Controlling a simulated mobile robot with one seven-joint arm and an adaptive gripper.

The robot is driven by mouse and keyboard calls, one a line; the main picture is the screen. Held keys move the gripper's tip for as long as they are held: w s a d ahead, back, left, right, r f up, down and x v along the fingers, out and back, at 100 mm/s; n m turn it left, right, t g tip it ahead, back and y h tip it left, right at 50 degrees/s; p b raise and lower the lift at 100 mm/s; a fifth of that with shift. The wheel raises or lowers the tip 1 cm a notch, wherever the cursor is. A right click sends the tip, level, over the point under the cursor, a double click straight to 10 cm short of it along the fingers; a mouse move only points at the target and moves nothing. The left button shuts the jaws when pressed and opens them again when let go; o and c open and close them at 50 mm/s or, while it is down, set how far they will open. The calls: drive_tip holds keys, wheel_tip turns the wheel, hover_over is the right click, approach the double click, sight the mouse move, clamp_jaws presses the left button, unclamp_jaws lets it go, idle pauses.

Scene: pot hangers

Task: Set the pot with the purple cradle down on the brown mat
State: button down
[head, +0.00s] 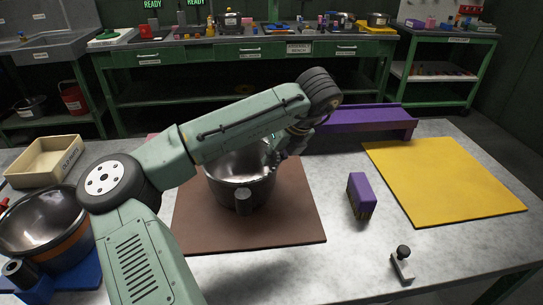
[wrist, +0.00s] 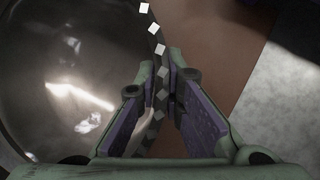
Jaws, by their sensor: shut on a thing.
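A steel pot (head: 235,190) is over the middle of the brown mat (head: 300,225), looking upright. I cannot tell whether its base touches the mat. My gripper (head: 277,153) is at the pot's right rim. In the wrist view, the gripper's purple-padded fingers (wrist: 166,105) are closed around a dark strip with white squares (wrist: 162,75) at the pot's edge. The pot's shiny inside (wrist: 75,75) fills the left there, and the mat (wrist: 215,40) shows at right. A long purple stand (head: 355,120) is behind the mat; I cannot tell whether it is the cradle.
A purple block (head: 361,193) and a small clamp-like object (head: 402,263) lie right of the mat. A yellow mat (head: 440,180) is clear. Another pot (head: 42,220) with an orange band sits on a blue base (head: 85,275) at left, near a beige tray (head: 45,160).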

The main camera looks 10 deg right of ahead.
drive_tip(key=shift+f, duration=0.3)
drive_tip(key=c, duration=1.6)
unclamp_jaws()
drive_tip(key=shift+c, duration=0.2)
drive_tip(key=shift+f, duration=0.1)
drive_tip(key=w+a+r+p+v, duration=0.1)
drive_tip(key=p+v, duration=0.2)
drive_tip(key=v, duration=0.7)
drive_tip(key=w+a+r+p+v, duration=0.1)
drive_tip(key=p+v, duration=0.3)
drive_tip(key=v, duration=0.7)
drive_tip(key=shift+w+a, duration=0.45)
drive_tip(key=shift+w, duration=0.15)
drive_tip(key=shift+r, duration=0.1)
